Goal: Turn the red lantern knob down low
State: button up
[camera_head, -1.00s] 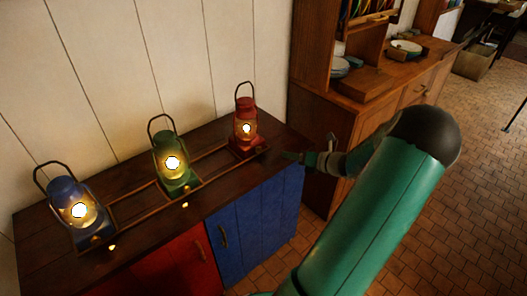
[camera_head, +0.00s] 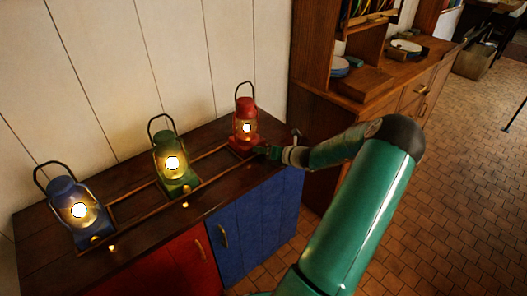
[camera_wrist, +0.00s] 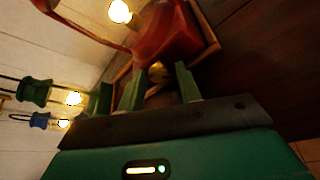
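The red lantern (camera_head: 246,138) stands lit at the right end of the row on the dark wooden counter. In the wrist view its red base (camera_wrist: 165,38) is close in front of my gripper, with a small brass knob (camera_wrist: 157,72) low on it. My gripper (camera_wrist: 159,72) is open, its two green fingers apart, and the knob shows in the gap between the fingertips. I cannot tell whether a finger touches it. In the head view my gripper (camera_head: 262,150) is at the front right of the lantern's base, and the knob is hidden there.
A lit green lantern (camera_head: 176,182) and a lit blue lantern (camera_head: 84,220) stand to the left, inside a low wooden rail (camera_head: 130,208). Small bright knobs show at their fronts. A wooden cabinet (camera_head: 345,110) stands right of the counter. The tiled floor is clear in front.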

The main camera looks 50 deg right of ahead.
jog(key=c, duration=0.7)
jog(key=shift+n, duration=0.3)
jog(key=shift+a+r+n+g+h, duration=0.15)
jog(key=shift+n+g+h, duration=0.25)
jog(key=shift+n+h, duration=0.55)
jog(key=shift+a+n+g+h, duration=0.15)
jog(key=shift+n+h, duration=0.2)
jog(key=shift+n, duration=0.35)
jog(key=shift+n+g+h, duration=0.15)
jog(key=shift+n+h, duration=0.15)
jog(key=shift+n, duration=0.35)
